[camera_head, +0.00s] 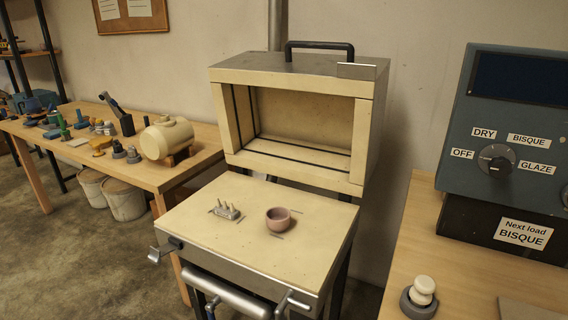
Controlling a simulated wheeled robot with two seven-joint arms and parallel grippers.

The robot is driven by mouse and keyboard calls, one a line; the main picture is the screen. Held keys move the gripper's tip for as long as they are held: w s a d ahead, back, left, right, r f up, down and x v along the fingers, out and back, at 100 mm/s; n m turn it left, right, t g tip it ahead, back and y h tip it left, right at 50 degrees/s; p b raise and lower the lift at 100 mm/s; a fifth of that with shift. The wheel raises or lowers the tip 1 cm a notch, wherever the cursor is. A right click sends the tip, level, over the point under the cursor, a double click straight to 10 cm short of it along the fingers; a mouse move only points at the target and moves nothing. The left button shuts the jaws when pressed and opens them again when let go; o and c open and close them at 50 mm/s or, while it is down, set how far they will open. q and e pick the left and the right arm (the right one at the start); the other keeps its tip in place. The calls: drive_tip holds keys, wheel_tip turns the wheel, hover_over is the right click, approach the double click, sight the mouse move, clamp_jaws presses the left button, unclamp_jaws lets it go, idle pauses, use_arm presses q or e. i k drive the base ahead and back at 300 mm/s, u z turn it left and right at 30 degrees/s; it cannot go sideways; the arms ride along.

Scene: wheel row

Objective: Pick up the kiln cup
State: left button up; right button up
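The kiln cup (278,219), a small round pinkish-brown cup with its open top up, stands upright on the pale inner face of the lowered kiln door (240,245). It is right of the door's middle. The kiln (300,110) stands behind it with its chamber open and empty. Neither of my grippers shows in the head view.
A small pronged holder (226,211) sits left of the cup on the door. A metal bar (225,293) runs along the door's front. A workbench with tools and a cream tank (167,138) stands left. A control panel (515,130) reading BISQUE stands right.

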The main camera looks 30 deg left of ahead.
sight(278, 218)
drive_tip(key=u, duration=1.25)
